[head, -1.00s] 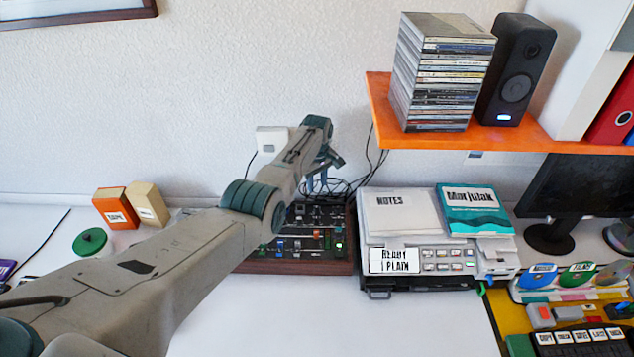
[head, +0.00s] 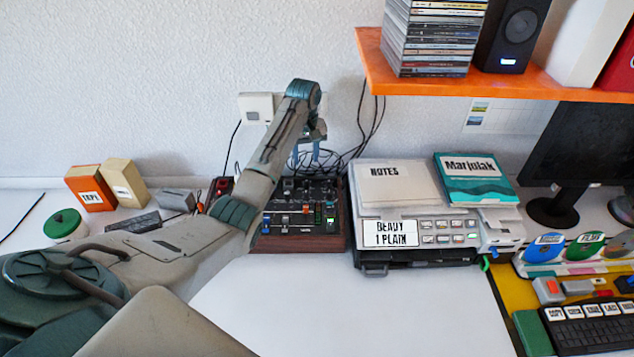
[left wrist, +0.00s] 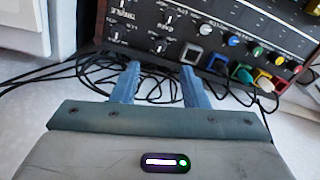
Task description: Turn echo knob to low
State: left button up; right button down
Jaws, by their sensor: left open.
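The mixer (head: 292,242), a dark panel in a brown wooden case, sits at the back of the white table; my left arm hides part of it. My left gripper (head: 312,160) hangs above the mixer's back edge. In the left wrist view its two blue fingers (left wrist: 160,80) are open and empty, apart from the panel. My right gripper is not in view.
Black cables (left wrist: 75,75) lie behind the mixer. A printer (head: 440,240) with notes and a book stands to its right. An orange shelf (head: 455,87) holds discs and a speaker. Small boxes (head: 88,190) and a green-lidded jar (head: 65,224) are at left. The front table is clear.

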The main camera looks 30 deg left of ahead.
aim_at(307, 182)
pick_arm(q)
notch_tip(307, 182, down, 10)
jog(key=shift+r+p, duration=0.1)
jog(key=shift+p, duration=0.7)
grip_shut()
